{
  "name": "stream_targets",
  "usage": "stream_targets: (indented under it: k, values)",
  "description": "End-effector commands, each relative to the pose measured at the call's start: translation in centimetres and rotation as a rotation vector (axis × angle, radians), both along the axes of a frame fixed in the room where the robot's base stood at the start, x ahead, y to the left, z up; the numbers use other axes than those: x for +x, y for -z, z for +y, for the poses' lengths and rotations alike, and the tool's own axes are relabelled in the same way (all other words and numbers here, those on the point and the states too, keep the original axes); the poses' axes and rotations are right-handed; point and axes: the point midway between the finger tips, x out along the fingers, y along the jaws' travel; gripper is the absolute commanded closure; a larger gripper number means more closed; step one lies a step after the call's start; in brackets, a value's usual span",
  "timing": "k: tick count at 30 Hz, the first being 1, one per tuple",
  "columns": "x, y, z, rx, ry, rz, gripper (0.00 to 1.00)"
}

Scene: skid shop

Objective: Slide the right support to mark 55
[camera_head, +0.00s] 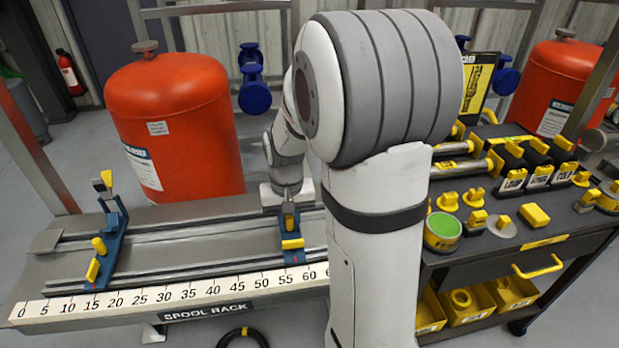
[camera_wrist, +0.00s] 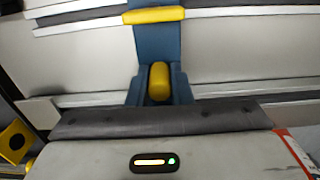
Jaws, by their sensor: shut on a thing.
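The right support (camera_head: 291,247) is a blue bracket with yellow parts on the rails of the spool rack (camera_head: 60,312). Its foot stands by the 55 label on the white scale (camera_head: 190,292); the exact reading is too small to tell. My gripper (camera_head: 288,205) is at the support's upper part and shut on it, though my arm partly hides the contact. In the wrist view the blue support (camera_wrist: 145,45) shows a yellow knob (camera_wrist: 158,82) just beyond my gripper's grey body. The fingertips are not clear there. The left support (camera_head: 108,245) stands near mark 15.
A large orange tank (camera_head: 172,120) stands behind the rack. A dark cart (camera_head: 545,245) with yellow-handled parts is at the right. My arm hides the rack's right end past 60. The rails between the supports are clear.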

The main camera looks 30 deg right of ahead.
Motion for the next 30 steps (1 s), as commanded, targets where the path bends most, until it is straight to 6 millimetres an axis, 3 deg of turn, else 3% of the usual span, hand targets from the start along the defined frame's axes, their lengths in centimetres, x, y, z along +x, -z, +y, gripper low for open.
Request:
stream_targets:
  k: [15,26,27,30]
  values:
    - [0.8,-0.1,2.6,0.001,-0.002,-0.002,1.0]
    - [0.8,-0.1,2.8,0.001,0.0,-0.002,1.0]
    - [0.9,-0.1,2.7,0.001,0.0,-0.003,0.79]
    - [0.8,-0.1,2.7,0.001,0.0,-0.002,0.71]
